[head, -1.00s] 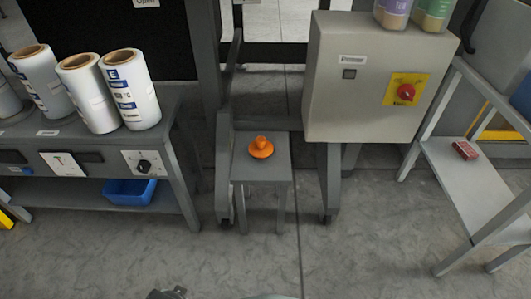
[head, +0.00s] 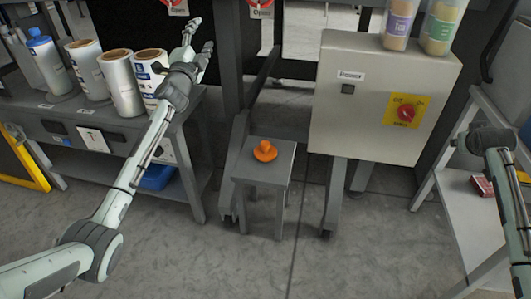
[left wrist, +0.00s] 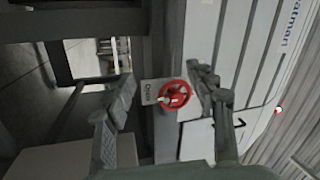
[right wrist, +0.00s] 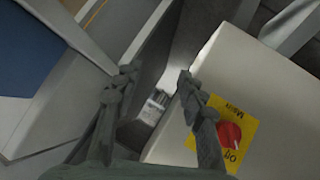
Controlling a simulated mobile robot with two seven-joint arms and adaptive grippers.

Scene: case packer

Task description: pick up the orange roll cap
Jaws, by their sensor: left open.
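The orange roll cap (head: 265,151) sits on the top of a small grey stool (head: 252,176) in the middle of the head view. It has a wide round base with a narrower knob on top. My left gripper (head: 200,38) is open and empty, above and beyond the film rolls, up and to the left of the cap. The left wrist view also shows its spread fingers (left wrist: 162,85), with no cap between them. My right arm is at the right edge of the head view, far from the cap. My right gripper (right wrist: 157,78) has its fingers apart and empty.
A grey control box (head: 372,100) with a red switch stands right of the stool. A bench (head: 62,128) with several film rolls is at the left, with a blue bin (head: 157,177) below. A shelf (head: 445,215) stands at the right. The floor before the stool is clear.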

